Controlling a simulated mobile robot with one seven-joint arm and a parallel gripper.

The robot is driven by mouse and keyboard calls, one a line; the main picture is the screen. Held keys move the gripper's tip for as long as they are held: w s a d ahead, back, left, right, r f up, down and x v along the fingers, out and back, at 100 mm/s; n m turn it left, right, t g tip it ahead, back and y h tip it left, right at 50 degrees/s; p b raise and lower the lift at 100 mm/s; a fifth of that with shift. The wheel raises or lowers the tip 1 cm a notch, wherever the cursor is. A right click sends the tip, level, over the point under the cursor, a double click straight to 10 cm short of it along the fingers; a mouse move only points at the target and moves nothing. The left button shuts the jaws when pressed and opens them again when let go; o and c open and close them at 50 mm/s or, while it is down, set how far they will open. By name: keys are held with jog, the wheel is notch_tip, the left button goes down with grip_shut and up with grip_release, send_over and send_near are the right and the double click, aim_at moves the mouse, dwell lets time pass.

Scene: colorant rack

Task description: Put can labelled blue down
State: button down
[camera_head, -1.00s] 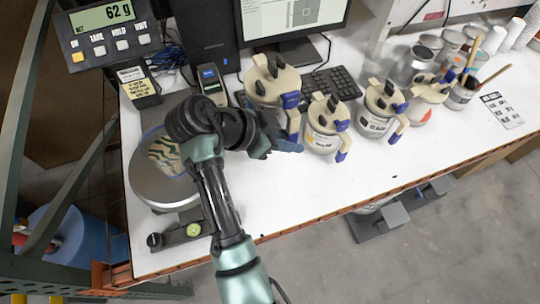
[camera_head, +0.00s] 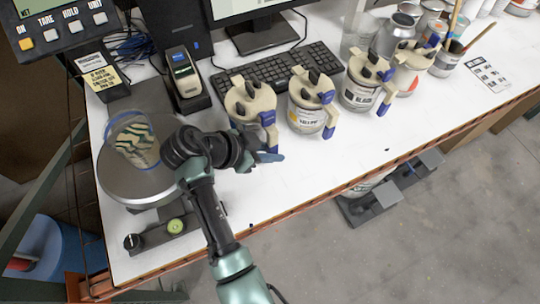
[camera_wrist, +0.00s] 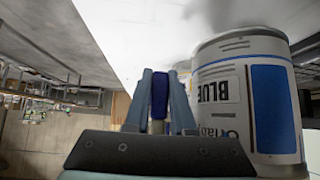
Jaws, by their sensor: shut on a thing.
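The can labelled blue (camera_wrist: 250,95) shows large at the right of the wrist view, with its label text upside down there. In the head view, its pale lid with dark knobs (camera_head: 250,100) is at the left end of the row of cans. My gripper (camera_head: 262,155) is at the can's near side, and its fingers (camera_wrist: 160,100) are closed on the can's blue handle grip. The can is upright, at or very near the white table top (camera_head: 300,175); I cannot tell whether its base touches. My arm and gripper hide part of its body.
Similar cans, yellow-labelled (camera_head: 308,115) and black-labelled (camera_head: 360,95), stand close to the right. A keyboard (camera_head: 275,70) lies behind. A scale (camera_head: 130,185) with a patterned cup (camera_head: 137,140) is at left. The table strip in front of the cans is clear.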

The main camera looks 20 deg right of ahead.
jog(key=shift+w+f, duration=0.1)
jog(key=shift+f, duration=1.8)
jog(key=c, duration=1.2)
grip_release()
jog(key=shift+f, duration=0.2)
jog(key=o, duration=0.4)
jog(key=shift+o, duration=0.2)
jog(key=shift+r, duration=0.1)
